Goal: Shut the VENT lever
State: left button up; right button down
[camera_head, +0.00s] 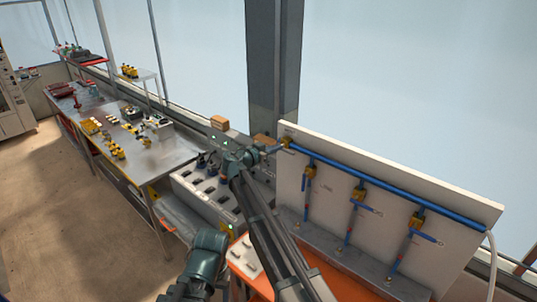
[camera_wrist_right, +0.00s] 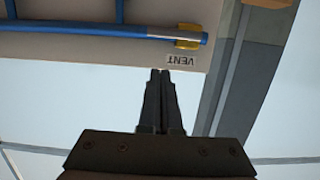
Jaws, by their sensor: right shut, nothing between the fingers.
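The yellow VENT valve piece (camera_head: 289,142) sits at the left end of the blue pipe (camera_head: 385,183) on the white panel. In the right wrist view, the yellow piece (camera_wrist_right: 188,44) shows beside the end of the blue pipe (camera_wrist_right: 90,29), near an upside-down VENT label (camera_wrist_right: 180,61). I cannot tell the lever's exact position. My right gripper (camera_head: 281,146) is close to the valve; its fingertips (camera_wrist_right: 160,73) are together and empty, just beside the label and apart from the yellow piece. My left gripper is not in view.
The white panel (camera_head: 460,203) carries several yellow valves with blue levers on lower branches. A grey machine (camera_head: 207,200) stands left of it, and a metal table (camera_head: 150,160) with small parts lies beyond. A dark post (camera_head: 273,60) rises behind.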

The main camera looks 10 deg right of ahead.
jog(key=w+d+f+b, duration=0.3)
jog(key=d+f, duration=0.1)
jog(key=shift+b, duration=0.3)
jog(key=shift+s+f+m+b, duration=0.15)
jog(key=shift+f+m+b, duration=0.5)
jog(key=shift+m, duration=0.45)
jog(key=shift+w+a+f+m+t+y+b, duration=0.15)
jog(key=shift+f+m+t+b, duration=0.35)
jog(key=shift+m+b, duration=0.5)
jog(key=shift+w+d+f+m+t+y+b, duration=0.1)
jog(key=shift+f+m+t+y+b, duration=0.15)
jog(key=shift+f+m+b, duration=0.7)
jog(key=shift+w+a+f+m+t+y+b, duration=0.1)
jog(key=shift+f+m+t+b, duration=0.3)
jog(key=shift+m, duration=0.95)
jog(key=shift+r+b, duration=0.1)
jog(key=shift+b, duration=0.2)
jog(key=shift+w+a+f+b, duration=0.2)
jog(key=shift+f+b, duration=0.2)
